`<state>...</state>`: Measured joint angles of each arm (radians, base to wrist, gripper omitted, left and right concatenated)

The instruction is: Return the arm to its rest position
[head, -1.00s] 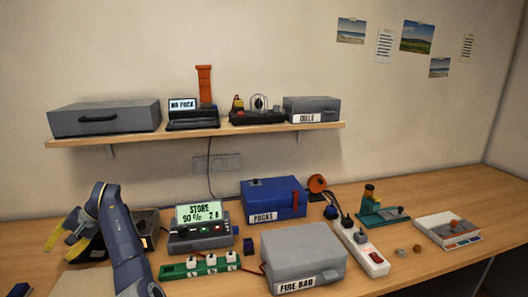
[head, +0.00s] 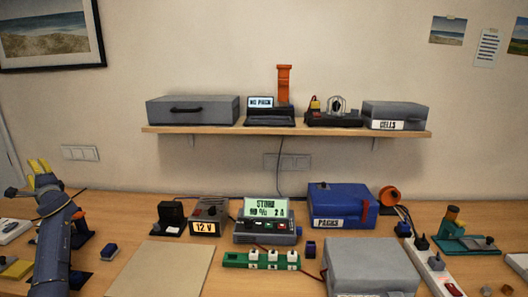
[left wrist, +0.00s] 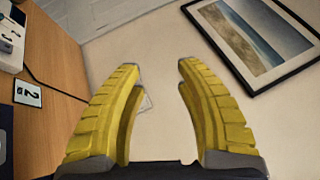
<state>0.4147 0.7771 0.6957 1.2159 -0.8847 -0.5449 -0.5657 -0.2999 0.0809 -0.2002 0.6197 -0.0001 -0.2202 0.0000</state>
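My left gripper (head: 39,166) is at the left of the head view, raised above the back left of the bench. Its yellow fingers point up and away toward the wall. In the left wrist view (left wrist: 158,75) the two fingers are spread apart with nothing between them, only the wall behind. My left arm (head: 52,238) rises from the bottom left edge of the head view. My right gripper is not in view.
The bench (head: 118,206) carries a 12 V box (head: 209,213), a charger with a lit display (head: 264,220), a green strip (head: 262,261), a blue PACKS box (head: 342,206) and a grey box (head: 371,267). A tan mat (head: 160,269) is bare. A shelf (head: 290,130) hangs above.

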